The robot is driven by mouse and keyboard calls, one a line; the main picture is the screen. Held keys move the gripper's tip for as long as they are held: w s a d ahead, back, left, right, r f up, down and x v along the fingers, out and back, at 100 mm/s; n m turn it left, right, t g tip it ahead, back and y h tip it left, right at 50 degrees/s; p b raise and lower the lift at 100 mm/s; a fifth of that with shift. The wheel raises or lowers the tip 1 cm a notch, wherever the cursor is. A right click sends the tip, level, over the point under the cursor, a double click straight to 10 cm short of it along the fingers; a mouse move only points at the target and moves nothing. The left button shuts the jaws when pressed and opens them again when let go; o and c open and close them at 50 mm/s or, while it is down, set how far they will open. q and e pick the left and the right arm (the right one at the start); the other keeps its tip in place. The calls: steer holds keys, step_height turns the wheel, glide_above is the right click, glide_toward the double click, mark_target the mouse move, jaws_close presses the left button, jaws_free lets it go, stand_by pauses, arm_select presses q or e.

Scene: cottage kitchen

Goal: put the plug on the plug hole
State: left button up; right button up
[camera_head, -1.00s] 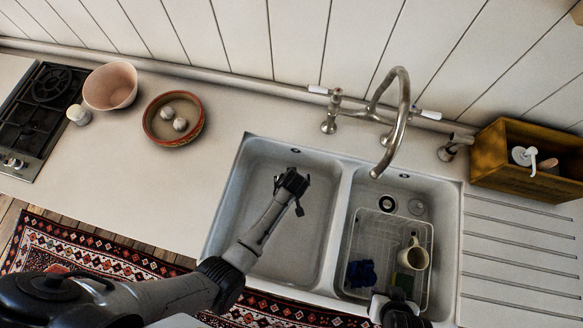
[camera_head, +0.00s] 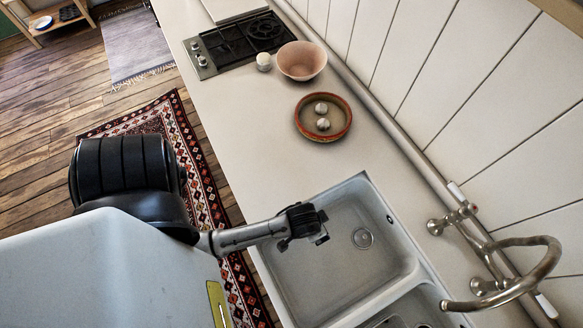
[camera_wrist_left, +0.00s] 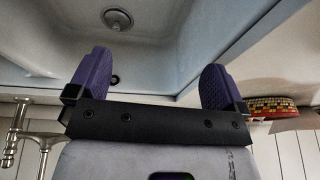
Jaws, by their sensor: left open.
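The left basin (camera_head: 300,275) of the white sink shows a round metal drain (camera_head: 362,238) in its floor. In the left wrist view this drain (camera_wrist_left: 117,18) is a shiny disc; I cannot tell whether a plug covers it. My left gripper (camera_head: 318,228) is over the left basin, left of the drain in the head view. Its purple fingers (camera_wrist_left: 156,70) are apart with nothing between them. Only a corner of the right basin (camera_head: 425,305) shows, and no loose plug is visible now. My right gripper is out of view.
The curved tap (camera_head: 525,265) rises at the right behind the sink. A brown dish (camera_head: 299,124) holding two balls, a pink bowl (camera_head: 302,62) and a hob (camera_head: 238,42) stand along the counter. The counter between dish and sink is clear.

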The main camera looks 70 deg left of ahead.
arm_select(q)
steer(key=s+r+m+h, duration=0.1)
steer(key=s+r+m, duration=0.2)
steer(key=s+r, duration=0.5)
steer(key=shift+s+a+r, duration=0.25)
steer(key=shift+s+r, duration=0.05)
steer(key=shift+r, duration=0.1)
